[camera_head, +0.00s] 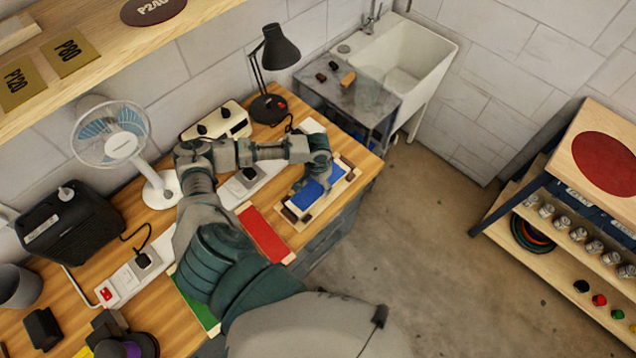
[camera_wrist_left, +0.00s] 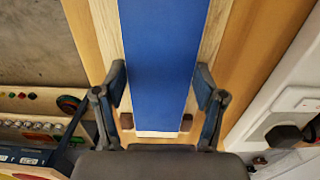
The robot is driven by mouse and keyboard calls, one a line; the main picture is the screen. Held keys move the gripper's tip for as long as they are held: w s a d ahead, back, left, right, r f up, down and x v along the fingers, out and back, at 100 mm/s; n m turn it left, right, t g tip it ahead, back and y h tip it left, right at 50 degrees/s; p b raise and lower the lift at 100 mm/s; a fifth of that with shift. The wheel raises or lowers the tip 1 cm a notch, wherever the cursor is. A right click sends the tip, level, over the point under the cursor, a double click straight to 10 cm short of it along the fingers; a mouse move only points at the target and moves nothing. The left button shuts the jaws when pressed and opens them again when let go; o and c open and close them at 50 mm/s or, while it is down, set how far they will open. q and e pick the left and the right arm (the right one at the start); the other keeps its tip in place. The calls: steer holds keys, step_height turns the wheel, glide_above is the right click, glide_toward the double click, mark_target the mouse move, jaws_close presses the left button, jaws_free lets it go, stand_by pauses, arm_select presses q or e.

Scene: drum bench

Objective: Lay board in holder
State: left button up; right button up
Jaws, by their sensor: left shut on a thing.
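A blue board (camera_head: 322,190) lies lengthwise over a pale wooden holder (camera_head: 345,190) with dark blocks near its ends. My left gripper (camera_head: 314,172) is over the far side of the board. In the left wrist view, the left gripper's fingers (camera_wrist_left: 162,90) are on the two long edges of the blue board (camera_wrist_left: 162,60), shut on it. The wooden holder (camera_wrist_left: 212,35) shows along both sides, with dark blocks by the near end. I cannot tell whether the board touches the holder's base. My right gripper is in neither view.
A red board (camera_head: 265,234) and a green board (camera_head: 196,300) lie along the wooden bench (camera_head: 352,148). A black lamp (camera_head: 270,75), a fan (camera_head: 112,132) and a power strip (camera_head: 135,270) stand behind. Open floor (camera_head: 430,230) lies to the right.

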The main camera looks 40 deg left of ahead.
arm_select(q)
steer(key=shift+f, duration=0.25)
steer(key=o, duration=1.4)
step_height(320, 180, up, 12)
steer(key=shift+f, duration=0.1)
